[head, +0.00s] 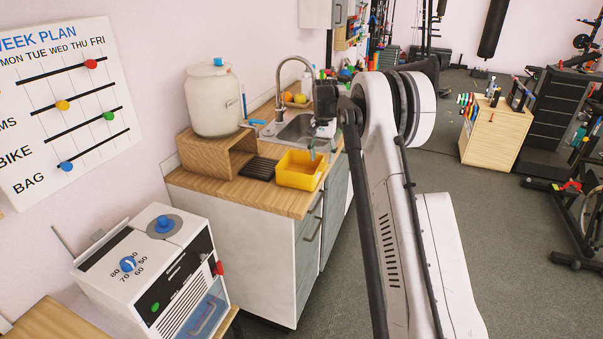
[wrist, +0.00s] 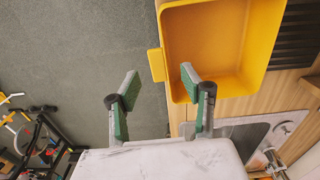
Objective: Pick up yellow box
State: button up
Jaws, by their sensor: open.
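The yellow box (head: 300,170) is an open-topped, empty tray-like box on the wooden counter, near its front edge and in front of the sink. In the wrist view the yellow box (wrist: 222,50) fills the upper right, with a small tab handle (wrist: 156,65) on its left side. My gripper (wrist: 158,83) is open and empty, with green pads on its two fingers. The right finger overlaps the box's near left corner in the picture, and the left finger is over the floor. The tab lies between and a little beyond the fingertips. Contact cannot be told.
The sink (head: 297,130) and tap (head: 283,75) are behind the box. A black rack (head: 258,168) and a wooden stand (head: 215,155) with a white jar (head: 213,100) are to its left. Open floor (wrist: 70,60) lies beyond the counter edge.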

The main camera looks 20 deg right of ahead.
aim_at(322, 166)
jog(key=shift+d+f, duration=0.1)
jog(key=shift+f, duration=1.75)
grip_shut()
